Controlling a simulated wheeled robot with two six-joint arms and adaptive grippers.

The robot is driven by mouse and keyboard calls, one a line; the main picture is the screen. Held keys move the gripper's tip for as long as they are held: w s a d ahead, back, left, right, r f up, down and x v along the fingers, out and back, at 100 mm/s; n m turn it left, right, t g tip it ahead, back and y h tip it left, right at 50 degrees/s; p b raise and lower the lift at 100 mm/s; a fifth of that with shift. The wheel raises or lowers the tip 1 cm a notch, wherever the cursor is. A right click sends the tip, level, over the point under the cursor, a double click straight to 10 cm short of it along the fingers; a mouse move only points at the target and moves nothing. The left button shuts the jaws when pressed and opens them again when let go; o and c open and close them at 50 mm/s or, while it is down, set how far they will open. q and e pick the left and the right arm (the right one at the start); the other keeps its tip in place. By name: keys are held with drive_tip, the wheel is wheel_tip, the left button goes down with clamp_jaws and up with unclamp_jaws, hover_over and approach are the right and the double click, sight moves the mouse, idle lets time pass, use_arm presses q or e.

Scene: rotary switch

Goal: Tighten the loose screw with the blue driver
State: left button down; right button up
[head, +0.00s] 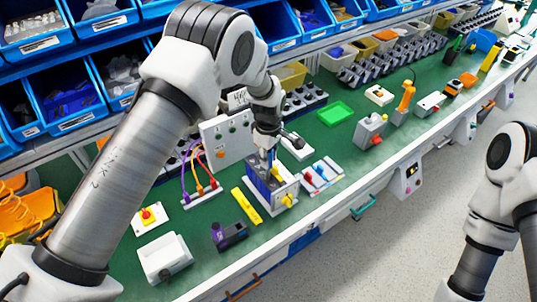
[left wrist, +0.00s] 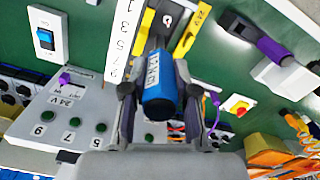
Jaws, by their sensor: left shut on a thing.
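The blue driver (left wrist: 158,88) is between the two fingers of my left gripper (left wrist: 157,105) in the left wrist view, its blue handle end facing the camera. In the head view my left gripper (head: 267,142) points down above a dark-blue and white box (head: 283,194) with a yellow part on its front. A short blue piece of the driver (head: 272,156) shows below the fingers, over the top of this box. The loose screw cannot be made out, and whether the driver tip touches it is hidden. My right arm is at the right edge; its gripper is out of view.
A white panel (head: 228,138) with cables stands just left of the box. A yellow level (head: 246,206) and a black-purple tool (head: 229,235) lie in front. A green tray (head: 335,113) lies behind to the right. Blue bins (head: 68,100) line the back.

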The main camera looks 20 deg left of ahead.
use_arm(q)
drive_tip(key=m+p, duration=0.1)
drive_tip(key=m, duration=0.3)
drive_tip(key=shift+r+m, duration=0.1)
drive_tip(key=shift+m, duration=0.2)
drive_tip(key=m, duration=0.3)
drive_tip(key=shift+p, duration=0.3)
drive_tip(key=m, duration=0.2)
drive_tip(key=shift+m+p, duration=0.3)
drive_tip(key=shift+p, duration=0.05)
drive_tip(key=m, duration=0.4)
drive_tip(key=shift+p, duration=0.4)
drive_tip(key=shift+f+m, duration=0.2)
drive_tip(key=shift+m, duration=0.7)
